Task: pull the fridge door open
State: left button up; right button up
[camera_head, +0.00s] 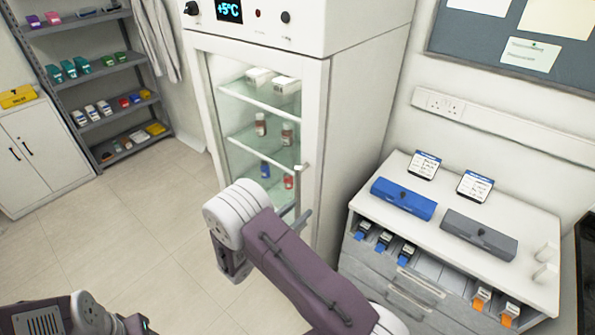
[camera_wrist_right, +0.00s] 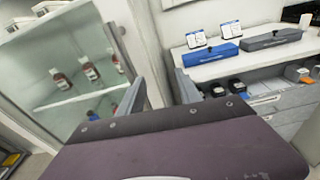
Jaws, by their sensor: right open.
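The white fridge (camera_head: 345,110) stands in the middle of the head view with its glass door (camera_head: 226,75) shut. A slim upright handle (camera_head: 303,172) runs along the door's right edge. In the wrist view the door's glass (camera_wrist_right: 60,85) is at the left, and the handle (camera_wrist_right: 115,42) rises just left of my fingers. My right gripper (camera_wrist_right: 160,88) is open and empty, with its two grey fingers apart and pointing toward the fridge's front edge. In the head view my right arm hides most of that gripper and the door's lower part. My left gripper is out of view.
A drawer cabinet (camera_head: 455,215) stands right of the fridge, bearing a blue case (camera_head: 403,198) and a grey case (camera_head: 478,234). Its top drawer is open. A shelf rack (camera_head: 95,75) and white cupboard (camera_head: 40,155) stand at the left. The floor before the fridge is clear.

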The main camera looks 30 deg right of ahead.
aim_at(296, 188)
jog(key=w+a+r+n+t, duration=0.1)
jog(key=w+a+n+t, duration=0.2)
jog(key=p+x, duration=0.3)
jog(key=x, duration=0.5)
jog(key=shift+w+d, duration=0.25)
jog(key=shift+d, duration=0.05)
jog(key=shift+w+d, duration=0.2)
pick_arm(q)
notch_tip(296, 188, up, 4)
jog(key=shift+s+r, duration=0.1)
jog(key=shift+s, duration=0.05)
pick_arm(e)
grip_shut()
dwell(0.4)
